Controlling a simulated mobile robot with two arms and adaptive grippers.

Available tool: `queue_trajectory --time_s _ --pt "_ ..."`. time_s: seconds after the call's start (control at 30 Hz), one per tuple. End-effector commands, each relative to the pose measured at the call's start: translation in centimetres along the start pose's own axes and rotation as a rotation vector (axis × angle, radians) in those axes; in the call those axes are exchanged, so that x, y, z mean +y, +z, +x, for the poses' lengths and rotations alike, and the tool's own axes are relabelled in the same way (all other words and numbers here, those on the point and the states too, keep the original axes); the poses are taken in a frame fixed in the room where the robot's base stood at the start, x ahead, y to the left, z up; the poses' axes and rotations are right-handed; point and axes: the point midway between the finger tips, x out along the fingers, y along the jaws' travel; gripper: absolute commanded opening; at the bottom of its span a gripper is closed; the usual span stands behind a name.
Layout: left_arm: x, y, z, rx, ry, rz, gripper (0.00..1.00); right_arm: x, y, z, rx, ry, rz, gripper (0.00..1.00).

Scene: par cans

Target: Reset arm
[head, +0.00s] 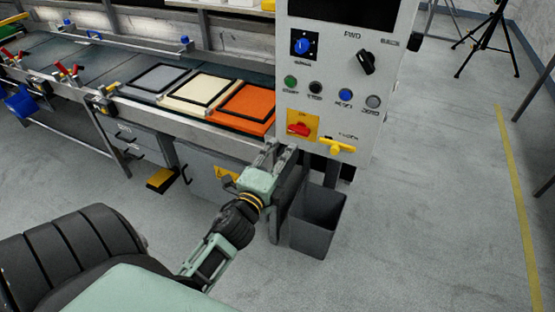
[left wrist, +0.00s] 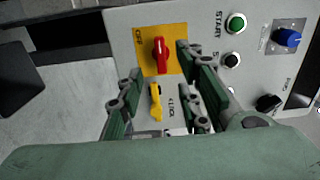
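My left gripper (head: 277,152) is in front of and just below the lower left part of a grey control panel (head: 335,75). In the left wrist view its two green fingers (left wrist: 160,85) stand apart with nothing between them, facing the panel. A red rotary switch (head: 299,129) on a yellow plate is just beyond the fingertips; it also shows in the left wrist view (left wrist: 161,55). A yellow handle (head: 337,146) sits below right of it in the head view and also shows in the left wrist view (left wrist: 155,102). My right gripper is not in view.
A grey bin (head: 318,222) stands on the floor beside my left forearm. A long bench holds an orange frame (head: 248,102), a cream frame (head: 198,93) and a grey frame (head: 157,79). A black tripod (head: 490,35) stands at the back right. The right floor is largely clear.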

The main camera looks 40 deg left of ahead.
Motion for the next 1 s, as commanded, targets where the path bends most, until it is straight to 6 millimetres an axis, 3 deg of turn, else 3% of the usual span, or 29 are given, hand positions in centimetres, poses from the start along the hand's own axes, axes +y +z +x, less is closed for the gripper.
queue_trajectory --time_s 0.2,0.8,0.87,0.97,1.0 --pt "0.0 0.0 -1.9 -0.001 0.0 0.0 0.33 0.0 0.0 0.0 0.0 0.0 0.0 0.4" --pt "0.3 0.0 -1.9 0.0 0.005 -0.004 0.33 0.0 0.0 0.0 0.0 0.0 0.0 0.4" --pt "1.2 -0.1 -1.9 0.002 0.023 -0.02 0.33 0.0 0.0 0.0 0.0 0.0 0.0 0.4" --pt "5.2 -0.5 -1.9 0.004 0.098 -0.084 0.33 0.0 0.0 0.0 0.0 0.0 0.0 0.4" --pt "7.5 -0.7 -2.1 0.003 0.142 -0.122 0.33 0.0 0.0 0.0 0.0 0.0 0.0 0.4"
